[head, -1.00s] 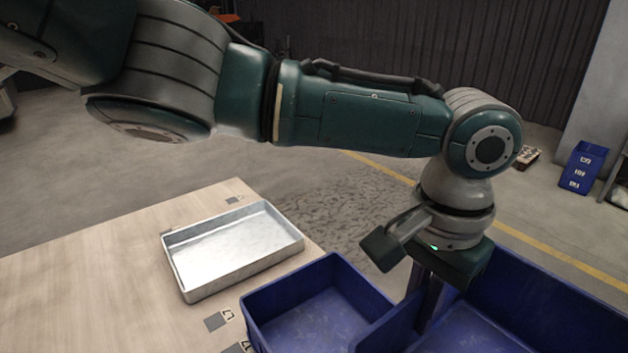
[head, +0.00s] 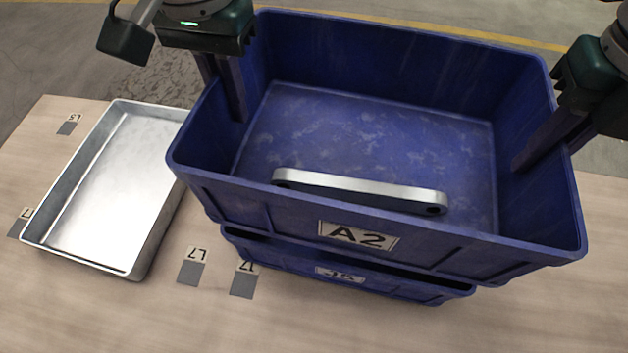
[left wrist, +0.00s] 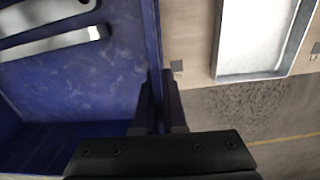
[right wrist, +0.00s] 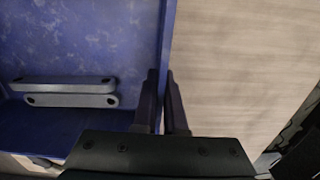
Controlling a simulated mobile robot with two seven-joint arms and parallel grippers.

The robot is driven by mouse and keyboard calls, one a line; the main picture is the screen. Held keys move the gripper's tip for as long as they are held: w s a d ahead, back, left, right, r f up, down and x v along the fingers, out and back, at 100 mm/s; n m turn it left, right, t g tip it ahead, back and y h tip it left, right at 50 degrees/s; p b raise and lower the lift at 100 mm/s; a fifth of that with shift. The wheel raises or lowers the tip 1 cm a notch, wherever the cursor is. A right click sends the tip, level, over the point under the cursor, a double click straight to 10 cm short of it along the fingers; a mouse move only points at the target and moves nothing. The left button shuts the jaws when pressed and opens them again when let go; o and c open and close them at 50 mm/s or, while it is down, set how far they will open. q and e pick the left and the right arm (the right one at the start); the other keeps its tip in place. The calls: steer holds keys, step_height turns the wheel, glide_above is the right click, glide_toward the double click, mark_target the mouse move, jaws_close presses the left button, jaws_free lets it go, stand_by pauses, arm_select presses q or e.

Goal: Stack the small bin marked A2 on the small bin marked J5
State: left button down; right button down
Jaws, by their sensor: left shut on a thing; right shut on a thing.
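The blue bin marked A2 (head: 440,250) is in the middle of the head view, with a silver bracket (head: 360,188) lying inside. The blue bin marked J5 (head: 400,288) is below it on the table, mostly hidden; its label is partly covered. A2 overhangs J5 to the right, with a dark gap along the front; I cannot tell whether they touch. My left gripper (head: 232,95) is shut on A2's left wall, also in the left wrist view (left wrist: 158,100). My right gripper (head: 545,145) is shut on A2's right wall, also in the right wrist view (right wrist: 161,95).
A shiny metal tray (head: 110,195) stands on the wooden table (head: 120,310) left of the bins. Small tags (head: 192,267) are on the table between tray and bins. The table's front area is clear.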

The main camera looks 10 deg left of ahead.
mark_target(239, 131)
arm_select(q)
steer(key=shift+a+f, duration=0.15)
steer(key=shift+f, duration=0.35)
arm_select(e)
steer(key=shift+a+f, duration=0.15)
steer(key=shift+f, duration=0.3)
arm_select(q)
steer(key=shift+f+b, duration=0.15)
steer(key=shift+b, duration=0.15)
arm_select(e)
steer(key=shift+f, duration=0.15)
